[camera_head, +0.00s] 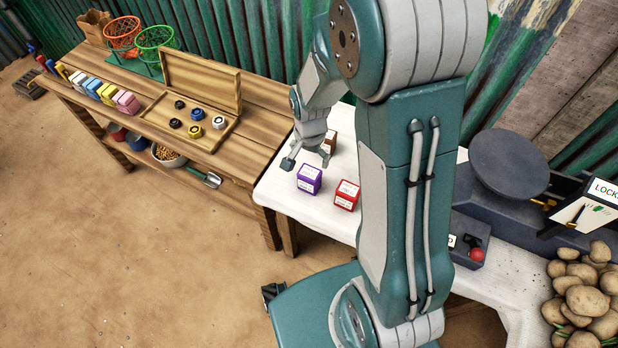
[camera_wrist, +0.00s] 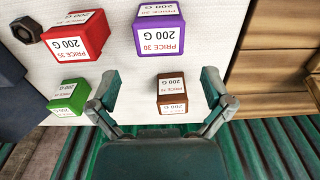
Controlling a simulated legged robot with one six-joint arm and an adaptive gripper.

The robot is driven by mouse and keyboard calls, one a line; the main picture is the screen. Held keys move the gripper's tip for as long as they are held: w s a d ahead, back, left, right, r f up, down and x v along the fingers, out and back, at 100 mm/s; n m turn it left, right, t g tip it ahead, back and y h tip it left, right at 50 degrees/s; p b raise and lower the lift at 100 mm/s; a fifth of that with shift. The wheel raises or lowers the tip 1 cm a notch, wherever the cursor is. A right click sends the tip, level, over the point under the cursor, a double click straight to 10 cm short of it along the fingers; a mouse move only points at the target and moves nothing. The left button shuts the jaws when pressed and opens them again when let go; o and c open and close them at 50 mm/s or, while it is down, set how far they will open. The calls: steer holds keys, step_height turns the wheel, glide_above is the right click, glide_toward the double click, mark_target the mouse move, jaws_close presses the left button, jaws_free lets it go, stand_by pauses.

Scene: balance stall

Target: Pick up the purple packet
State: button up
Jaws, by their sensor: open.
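The purple packet (camera_head: 309,179) is a small box with a white label, standing on the white-topped table. In the wrist view the purple packet (camera_wrist: 159,32) is at the upper middle, its label reading 200 G. My gripper (camera_head: 306,162) is open and empty above the table, close to the purple packet in the head view. In the wrist view my gripper's fingers (camera_wrist: 159,92) are spread apart, with the purple packet beyond their tips. A brown packet (camera_wrist: 172,94) lies in view between the fingers, near the right one. I cannot tell the gripper's exact height above the packets.
A red packet (camera_head: 347,195) stands right of the purple one. A green packet (camera_wrist: 69,97) is left of my fingers. A weighing scale (camera_head: 508,163) and potatoes (camera_head: 587,295) are at the right. A wooden bench (camera_head: 245,139) with a box of weights adjoins the table at left.

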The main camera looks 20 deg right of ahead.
mark_target(309, 172)
step_height(309, 172, down, 8)
steer(key=shift+a+f, duration=0.15)
steer(key=shift+f, duration=0.05)
steer(key=c, duration=1.1)
